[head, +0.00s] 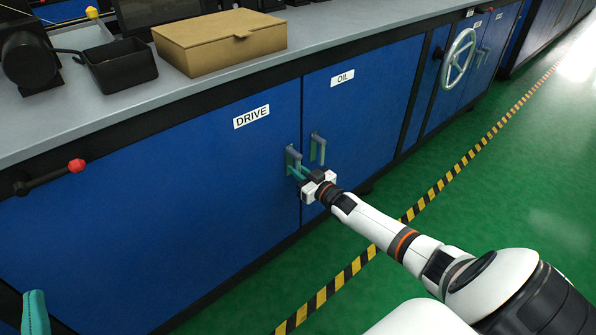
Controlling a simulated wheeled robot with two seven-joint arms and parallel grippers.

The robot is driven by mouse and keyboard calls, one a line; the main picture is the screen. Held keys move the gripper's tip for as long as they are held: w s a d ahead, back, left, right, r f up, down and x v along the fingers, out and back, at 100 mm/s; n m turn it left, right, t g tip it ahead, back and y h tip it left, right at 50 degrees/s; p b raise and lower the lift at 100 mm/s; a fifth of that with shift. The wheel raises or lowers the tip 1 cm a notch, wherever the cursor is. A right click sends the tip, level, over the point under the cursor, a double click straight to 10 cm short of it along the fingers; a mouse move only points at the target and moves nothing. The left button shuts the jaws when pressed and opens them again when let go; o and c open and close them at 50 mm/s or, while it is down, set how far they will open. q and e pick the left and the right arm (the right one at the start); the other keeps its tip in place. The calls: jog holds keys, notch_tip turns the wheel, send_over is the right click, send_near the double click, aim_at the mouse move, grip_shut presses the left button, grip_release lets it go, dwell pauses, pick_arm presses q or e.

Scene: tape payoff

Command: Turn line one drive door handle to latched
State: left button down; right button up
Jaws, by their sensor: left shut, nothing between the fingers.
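The blue door labelled DRIVE (200,170) is on the front of the bench in the head view. Its small grey-green handle (291,153) is near the door's right edge and looks upright. My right gripper (298,171), with teal fingers, is at the lower part of this handle, touching or very close to it. The fingers overlap the handle, so I cannot tell whether they are closed on it. My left gripper (35,312) shows only as a teal fingertip at the bottom left corner, shut and empty, well away from the handle.
The OIL door (362,105) and its similar handle (317,148) are just right of the DRIVE handle. A red-knobbed lever (76,166) sticks out at left. A cardboard box (220,42) and black bin (120,66) stand on the bench. A handwheel (458,58) is further right. The green floor is clear.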

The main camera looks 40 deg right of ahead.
aim_at(300, 171)
jog(key=o, duration=0.4)
jog(key=shift+o, duration=0.2)
